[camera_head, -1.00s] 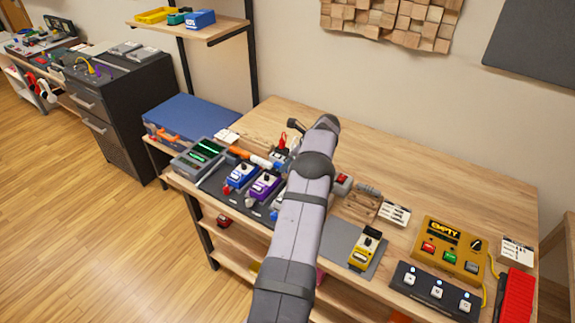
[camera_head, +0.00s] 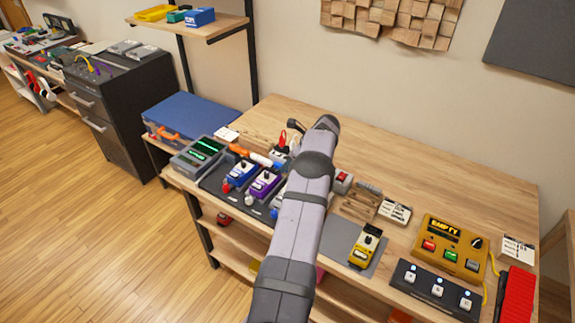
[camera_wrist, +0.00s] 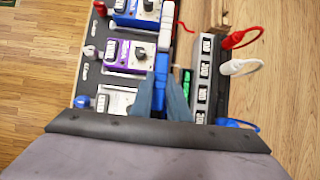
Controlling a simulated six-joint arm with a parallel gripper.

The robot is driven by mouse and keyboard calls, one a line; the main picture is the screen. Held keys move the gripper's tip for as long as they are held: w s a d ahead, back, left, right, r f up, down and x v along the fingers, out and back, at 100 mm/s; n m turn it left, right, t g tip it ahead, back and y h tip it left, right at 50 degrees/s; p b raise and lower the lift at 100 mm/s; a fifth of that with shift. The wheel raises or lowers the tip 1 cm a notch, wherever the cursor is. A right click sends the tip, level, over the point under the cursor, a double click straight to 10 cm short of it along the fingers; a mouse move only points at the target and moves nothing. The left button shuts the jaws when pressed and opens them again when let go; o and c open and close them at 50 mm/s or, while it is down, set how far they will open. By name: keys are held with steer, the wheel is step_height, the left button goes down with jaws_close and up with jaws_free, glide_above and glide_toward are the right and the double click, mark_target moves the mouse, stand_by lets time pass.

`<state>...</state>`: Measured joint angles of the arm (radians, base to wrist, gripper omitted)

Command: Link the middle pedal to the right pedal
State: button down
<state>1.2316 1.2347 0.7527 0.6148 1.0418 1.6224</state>
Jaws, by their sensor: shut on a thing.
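The blue pedal (camera_head: 240,173), purple pedal (camera_head: 264,183) and a white pedal stand in a row on a dark board. The white pedal is mostly behind my arm in the head view. In the wrist view the blue pedal (camera_wrist: 137,10) is at the top, the purple middle pedal (camera_wrist: 122,54) below it, and the white pedal (camera_wrist: 112,98) lowest, partly covered. My gripper (camera_wrist: 162,88) is shut on a slim blue piece (camera_wrist: 161,66), probably a patch plug, beside the purple pedal's right side. Whether it touches a jack I cannot tell. The head view hides the gripper.
A power strip (camera_wrist: 203,75) with red (camera_wrist: 240,38) and white (camera_wrist: 242,67) plugs lies right of the pedals in the wrist view. A yellow pedal (camera_head: 365,245), a three-switch unit (camera_head: 437,290) and a large yellow box (camera_head: 447,249) stand to the right.

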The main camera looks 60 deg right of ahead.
steer(key=shift+f, duration=0.4)
stand_by(0.8)
steer(key=c, duration=1.2)
jaws_free()
steer(key=shift+r+p, duration=2.25)
steer(key=shift+r, duration=1.25)
